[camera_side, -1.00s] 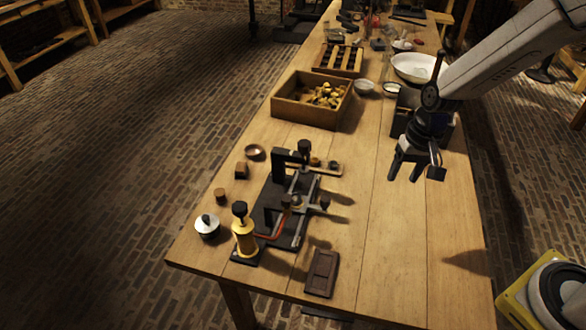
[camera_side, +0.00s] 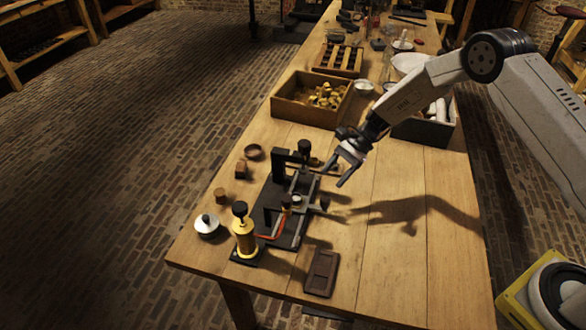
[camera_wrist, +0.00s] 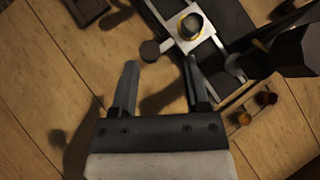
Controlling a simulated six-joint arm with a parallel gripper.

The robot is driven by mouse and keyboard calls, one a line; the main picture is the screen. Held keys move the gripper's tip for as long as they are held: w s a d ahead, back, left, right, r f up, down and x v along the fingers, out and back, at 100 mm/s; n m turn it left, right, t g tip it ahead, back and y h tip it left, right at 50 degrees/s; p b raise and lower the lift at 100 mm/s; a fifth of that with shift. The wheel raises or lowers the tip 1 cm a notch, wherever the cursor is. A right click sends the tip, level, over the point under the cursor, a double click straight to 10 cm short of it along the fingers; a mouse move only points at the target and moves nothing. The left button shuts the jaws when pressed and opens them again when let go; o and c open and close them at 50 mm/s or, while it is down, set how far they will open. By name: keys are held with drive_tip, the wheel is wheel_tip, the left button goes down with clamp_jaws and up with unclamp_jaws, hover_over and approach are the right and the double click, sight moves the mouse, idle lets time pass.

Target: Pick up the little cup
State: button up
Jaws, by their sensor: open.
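My gripper (camera_side: 335,177) is open and empty, above the table at the right side of a black apparatus. In the wrist view its two fingers (camera_wrist: 160,64) point toward the apparatus with nothing between them. A small round brown cup (camera_side: 254,151) stands on the table left of the apparatus, away from my gripper. Two tiny cup-like pieces, one amber (camera_wrist: 245,118) and one dark red (camera_wrist: 266,98), sit on a wooden strip right of the fingers. I cannot tell which is the little cup.
The black apparatus (camera_side: 268,212) has metal rails and upright posts. A wooden box (camera_side: 290,108) stands behind.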

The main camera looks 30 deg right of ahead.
sight(299, 195)
drive_tip(key=w+f+m+y, duration=0.1)
drive_tip(key=w+f+y, duration=0.1)
drive_tip(key=w+a+f+m+t+y, duration=0.1)
drive_tip(key=w+f+m, duration=0.1)
drive_tip(key=shift+f+y, duration=0.15)
drive_tip(key=shift+y, duration=0.25)
drive_tip(key=shift+a, duration=0.1)
drive_tip(key=shift+x, duration=1.25)
drive_tip(key=shift+f, duration=0.1)
drive_tip(key=shift+x, duration=2.6)
drive_tip(key=shift+f, duration=0.1)
